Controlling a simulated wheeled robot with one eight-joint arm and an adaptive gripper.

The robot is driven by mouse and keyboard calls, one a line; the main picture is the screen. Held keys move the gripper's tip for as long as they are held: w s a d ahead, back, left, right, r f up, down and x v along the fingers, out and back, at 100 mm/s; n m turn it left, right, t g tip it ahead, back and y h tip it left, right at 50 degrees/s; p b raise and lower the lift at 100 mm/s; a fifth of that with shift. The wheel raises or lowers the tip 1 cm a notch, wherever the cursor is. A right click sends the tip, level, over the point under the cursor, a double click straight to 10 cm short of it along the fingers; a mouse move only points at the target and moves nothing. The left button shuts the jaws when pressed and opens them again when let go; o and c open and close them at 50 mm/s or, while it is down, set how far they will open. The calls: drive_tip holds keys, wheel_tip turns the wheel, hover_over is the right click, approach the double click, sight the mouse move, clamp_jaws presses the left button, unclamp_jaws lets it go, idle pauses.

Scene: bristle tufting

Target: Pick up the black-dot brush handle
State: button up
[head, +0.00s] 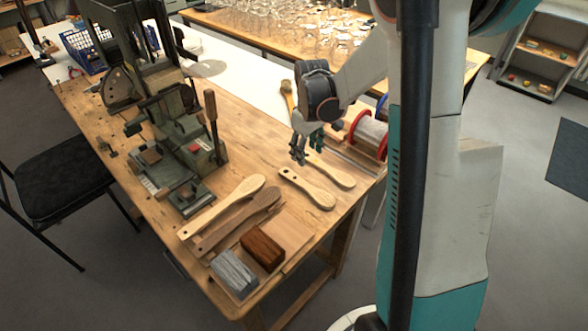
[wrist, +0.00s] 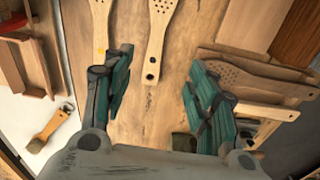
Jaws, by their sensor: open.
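The black-dot brush handle (head: 308,189) is pale wood and lies flat on the bench. In the wrist view the handle (wrist: 160,28) has small holes in its broad end and two black dots near its narrow end. A second pale handle (head: 334,171) lies beside it, partly hidden by my gripper; it also shows in the wrist view (wrist: 100,22), with a lighter, yellowish dot. In the wrist view that end lies between the fingers (wrist: 159,64), with no visible contact.
Several handles (head: 233,208) are stacked on a board to the left, near a brown block (head: 262,250) and a grey bristle block (head: 234,272). A tufting machine (head: 172,140) stands left. A red-rimmed spool (head: 370,135) is right of my gripper.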

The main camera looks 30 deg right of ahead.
sight(308, 187)
drive_tip(key=shift+n+g, duration=0.3)
drive_tip(key=f+b, duration=0.1)
drive_tip(key=f, duration=0.4)
drive_tip(key=f+b, duration=0.2)
drive_tip(key=f, duration=0.4)
drive_tip(key=d+f+b, duration=0.1)
drive_tip(key=f, duration=0.4)
drive_tip(key=shift+w+d+f+b, duration=0.1)
drive_tip(key=shift+w+f+b, duration=0.05)
drive_tip(key=shift+f+b, duration=0.15)
drive_tip(key=shift+r, duration=0.1)
drive_tip(key=c, duration=1.2)
